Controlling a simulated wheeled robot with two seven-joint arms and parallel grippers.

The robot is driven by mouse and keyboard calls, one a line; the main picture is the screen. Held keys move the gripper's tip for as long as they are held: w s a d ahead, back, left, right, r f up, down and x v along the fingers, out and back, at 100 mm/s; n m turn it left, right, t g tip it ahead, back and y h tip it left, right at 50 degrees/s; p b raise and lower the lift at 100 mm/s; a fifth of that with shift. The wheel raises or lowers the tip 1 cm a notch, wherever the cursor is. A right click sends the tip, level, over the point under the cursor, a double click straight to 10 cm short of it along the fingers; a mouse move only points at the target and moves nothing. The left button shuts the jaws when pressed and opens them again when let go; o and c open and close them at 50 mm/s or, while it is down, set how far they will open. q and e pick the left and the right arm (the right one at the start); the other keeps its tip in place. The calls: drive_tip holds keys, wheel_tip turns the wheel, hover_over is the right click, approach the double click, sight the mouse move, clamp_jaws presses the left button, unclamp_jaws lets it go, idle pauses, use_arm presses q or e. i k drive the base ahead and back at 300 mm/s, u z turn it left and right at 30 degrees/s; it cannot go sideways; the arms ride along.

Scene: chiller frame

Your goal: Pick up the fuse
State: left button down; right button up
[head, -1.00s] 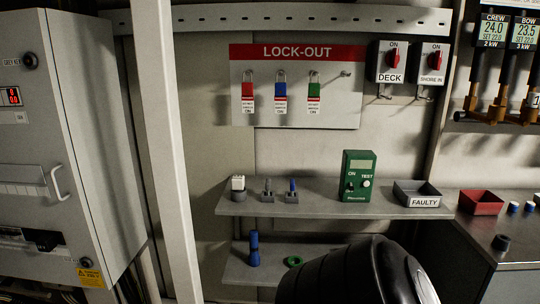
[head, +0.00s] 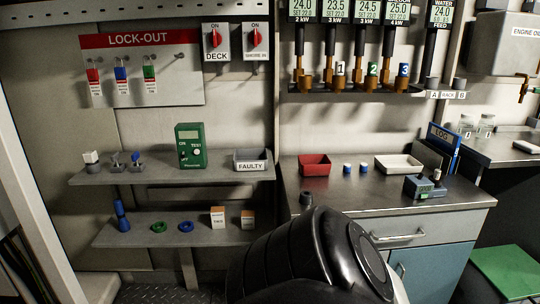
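No part is labelled as a fuse, and I cannot tell for sure which one it is. Two small white cylinders with blue tops, a left one (head: 347,168) and a right one (head: 363,168), stand upright on the steel counter, between the red tray (head: 314,174) and a white tray. On the upper shelf a white block (head: 91,157) sits in a grey holder, beside two small grey stands with pegs. The grey bin marked FAULTY (head: 251,167) is at that shelf's right end. Neither of my grippers is in view.
A green tester (head: 190,146) stands on the upper shelf. The lower shelf (head: 140,236) holds a blue part, two rings and two small boxes. The counter (head: 440,203) carries a white tray (head: 399,170) and a grey-green device (head: 424,187). My black arm link covers the bottom middle.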

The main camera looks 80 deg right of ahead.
sight(437, 173)
drive_tip(key=u, duration=1.15)
drive_tip(key=k, duration=2.95)
drive_tip(key=z, duration=1.6)
